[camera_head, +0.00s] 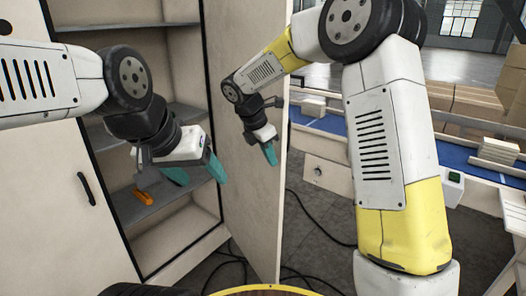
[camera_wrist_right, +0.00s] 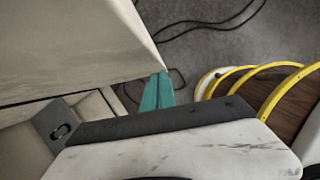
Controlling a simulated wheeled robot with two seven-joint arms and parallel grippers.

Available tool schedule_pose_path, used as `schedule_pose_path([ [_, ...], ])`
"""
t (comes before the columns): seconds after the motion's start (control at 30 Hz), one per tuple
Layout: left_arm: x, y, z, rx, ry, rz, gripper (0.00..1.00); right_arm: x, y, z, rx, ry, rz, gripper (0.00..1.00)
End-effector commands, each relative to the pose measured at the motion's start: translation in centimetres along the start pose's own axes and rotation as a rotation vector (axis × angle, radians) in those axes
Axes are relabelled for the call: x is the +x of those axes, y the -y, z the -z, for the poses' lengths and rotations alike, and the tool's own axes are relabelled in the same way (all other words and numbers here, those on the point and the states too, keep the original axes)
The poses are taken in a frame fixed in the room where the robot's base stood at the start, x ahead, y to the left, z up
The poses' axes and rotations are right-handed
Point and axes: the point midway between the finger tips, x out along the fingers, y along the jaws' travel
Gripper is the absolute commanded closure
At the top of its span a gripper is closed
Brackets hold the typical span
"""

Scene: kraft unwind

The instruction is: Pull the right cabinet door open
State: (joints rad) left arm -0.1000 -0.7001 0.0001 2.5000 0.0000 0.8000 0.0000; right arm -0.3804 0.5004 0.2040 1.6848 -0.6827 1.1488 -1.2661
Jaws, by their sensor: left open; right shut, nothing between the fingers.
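The right cabinet door (camera_head: 240,110) stands swung well out from the cabinet, with its inner face toward me in the head view. My right gripper (camera_head: 270,154) is shut and empty, its teal fingers near the door's free edge. In the right wrist view the shut fingers (camera_wrist_right: 158,92) overlap the corner of a pale panel (camera_wrist_right: 75,45), apparently the door. Whether they touch it I cannot tell. My left gripper (camera_head: 200,175) is open and empty in front of the cabinet's opening. The right door's handle is not visible.
The cabinet shelves (camera_head: 185,113) are mostly bare; an orange object (camera_head: 143,196) lies on a lower one. The left door (camera_head: 60,200) with a dark handle (camera_head: 87,188) is at the left. Black cables (camera_head: 310,215) lie on the floor. A blue conveyor (camera_head: 455,158) with stacks stands at the right.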

Motion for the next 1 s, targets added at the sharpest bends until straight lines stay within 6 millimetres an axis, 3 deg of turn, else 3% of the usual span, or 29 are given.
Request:
schedule_pose_path([
  [0.13,0.0,0.0,0.0,0.000,0.000,0.000,0.36,0.4,0.0,-1.1,0.001,0.000,0.000,1.00],
  [0.6,0.0,0.0,0.0,0.000,0.000,0.000,0.36,0.7,0.0,-1.8,-0.005,-0.001,-0.003,1.00],
  [0.77,0.0,0.0,0.0,0.000,0.000,0.000,0.36,2.0,0.0,-5.2,-0.051,-0.003,-0.023,1.00],
  [1.0,0.0,0.0,0.0,0.000,0.000,0.000,0.36,4.7,-0.4,-11.8,-0.120,-0.002,-0.050,1.00],
])
